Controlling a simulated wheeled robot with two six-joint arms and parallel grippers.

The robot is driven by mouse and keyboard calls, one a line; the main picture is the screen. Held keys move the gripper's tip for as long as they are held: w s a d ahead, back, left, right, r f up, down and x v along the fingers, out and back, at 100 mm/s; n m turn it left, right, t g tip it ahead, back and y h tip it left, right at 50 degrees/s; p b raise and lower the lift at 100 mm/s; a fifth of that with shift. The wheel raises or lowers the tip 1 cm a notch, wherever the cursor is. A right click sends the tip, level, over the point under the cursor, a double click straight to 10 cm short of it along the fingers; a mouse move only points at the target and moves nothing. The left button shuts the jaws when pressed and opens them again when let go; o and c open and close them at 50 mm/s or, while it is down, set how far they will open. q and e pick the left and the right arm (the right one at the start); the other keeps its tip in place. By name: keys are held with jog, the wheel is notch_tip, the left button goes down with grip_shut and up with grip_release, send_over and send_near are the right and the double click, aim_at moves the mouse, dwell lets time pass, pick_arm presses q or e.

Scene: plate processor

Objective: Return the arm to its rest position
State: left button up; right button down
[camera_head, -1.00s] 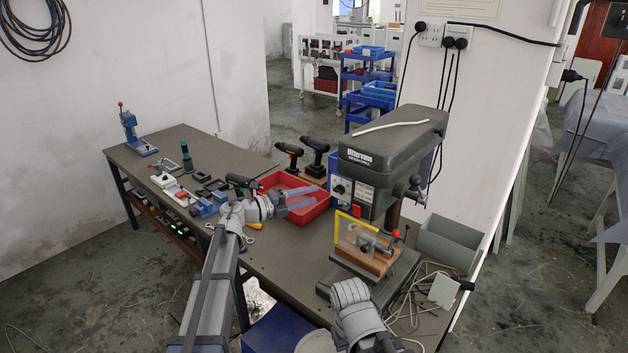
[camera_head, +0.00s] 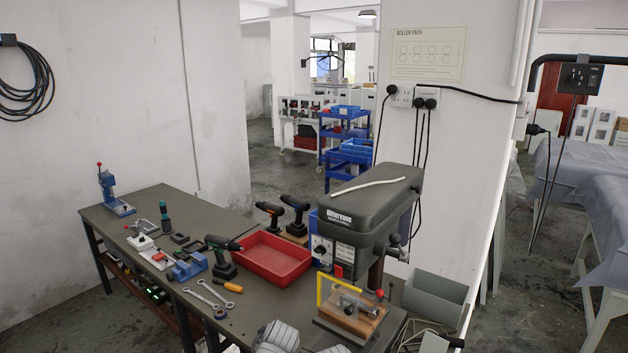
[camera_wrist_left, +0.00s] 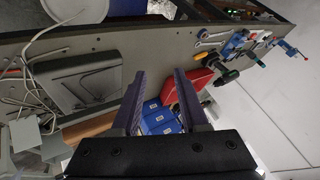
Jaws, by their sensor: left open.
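My left gripper (camera_wrist_left: 159,75) shows in the left wrist view with its two dark fingers apart and nothing between them. The bench (camera_wrist_left: 130,38) lies beyond the fingertips, tilted in that view. In the head view neither gripper shows. Only rounded grey parts of my arms show at the bottom edge, in front of the bench (camera_head: 262,302). My right gripper is out of view in both pictures.
The bench carries a red tray (camera_head: 272,259), a drill press (camera_head: 368,212), a yellow-guarded wooden fixture (camera_head: 350,312), a cordless drill (camera_head: 221,257), spanners (camera_head: 208,297) and a blue vise (camera_head: 188,267). A grey bin (camera_head: 436,297) stands at the right.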

pick_arm(q)
jog(key=s+d+f+g, duration=0.1)
jog(key=s+d+g, duration=0.1)
jog(key=s, duration=0.4)
jog(key=s+d+f+g+h, duration=0.1)
jog(key=s+f+g, duration=0.1)
jog(key=s, duration=0.5)
jog(key=s+d+f+g, duration=0.2)
jog(key=s+g, duration=0.1)
jog(key=s, duration=0.4)
jog(key=shift+d+n+g+h, duration=0.3)
jog(key=shift+d, duration=0.05)
